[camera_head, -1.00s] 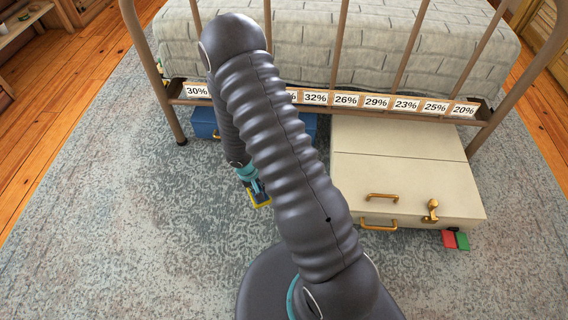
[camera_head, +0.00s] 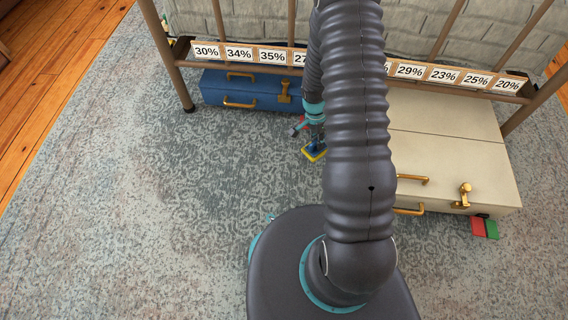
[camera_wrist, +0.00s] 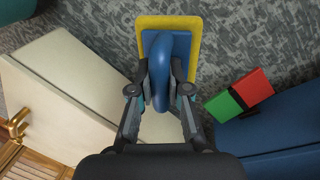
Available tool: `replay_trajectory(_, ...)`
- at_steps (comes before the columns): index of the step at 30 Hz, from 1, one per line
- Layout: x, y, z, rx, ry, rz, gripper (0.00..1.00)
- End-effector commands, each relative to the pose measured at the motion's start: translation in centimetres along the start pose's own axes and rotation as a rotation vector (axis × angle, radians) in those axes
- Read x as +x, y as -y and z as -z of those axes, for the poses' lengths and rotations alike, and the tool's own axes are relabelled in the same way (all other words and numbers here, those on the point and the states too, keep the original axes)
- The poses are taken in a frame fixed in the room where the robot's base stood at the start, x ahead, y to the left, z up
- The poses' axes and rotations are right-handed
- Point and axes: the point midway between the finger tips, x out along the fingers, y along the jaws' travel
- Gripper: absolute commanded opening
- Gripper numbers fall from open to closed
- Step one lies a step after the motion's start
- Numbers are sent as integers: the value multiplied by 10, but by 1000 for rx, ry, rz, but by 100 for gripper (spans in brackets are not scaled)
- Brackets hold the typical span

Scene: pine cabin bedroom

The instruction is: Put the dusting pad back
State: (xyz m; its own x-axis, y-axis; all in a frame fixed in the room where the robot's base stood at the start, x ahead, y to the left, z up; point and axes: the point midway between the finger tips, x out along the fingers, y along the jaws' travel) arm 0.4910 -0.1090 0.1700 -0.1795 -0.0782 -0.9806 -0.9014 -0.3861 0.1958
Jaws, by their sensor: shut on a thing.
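The dusting pad (camera_wrist: 197,40) is a yellow pad with a blue back and a rounded blue handle. My gripper (camera_wrist: 163,88) is shut on the blue handle, one finger on each side of it. In the head view my gripper (camera_head: 312,132) holds the pad (camera_head: 315,152) low over the rug, in front of the gap between the blue case (camera_head: 250,92) and the cream case (camera_head: 450,155). I cannot tell whether the pad touches the rug. Part of the arm hides the area just right of it.
A red and green block (camera_head: 485,228) lies at the cream case's front right corner. Another (camera_wrist: 239,96) lies beside the blue case (camera_wrist: 280,120). A bed rail (camera_head: 420,82) with percentage labels (camera_head: 443,75) runs above the cases. The rug (camera_head: 120,200) is clear at left.

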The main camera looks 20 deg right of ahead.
Motion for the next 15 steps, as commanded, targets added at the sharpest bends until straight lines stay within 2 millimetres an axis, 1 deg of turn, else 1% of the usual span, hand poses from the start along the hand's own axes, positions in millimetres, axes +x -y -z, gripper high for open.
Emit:
replay_trajectory(2,4,5,-4,14,4,0,0)
replay_trajectory(5,12,17,-17,12,5,-1,0)
replay_trajectory(15,42,69,-66,8,3,0,0)
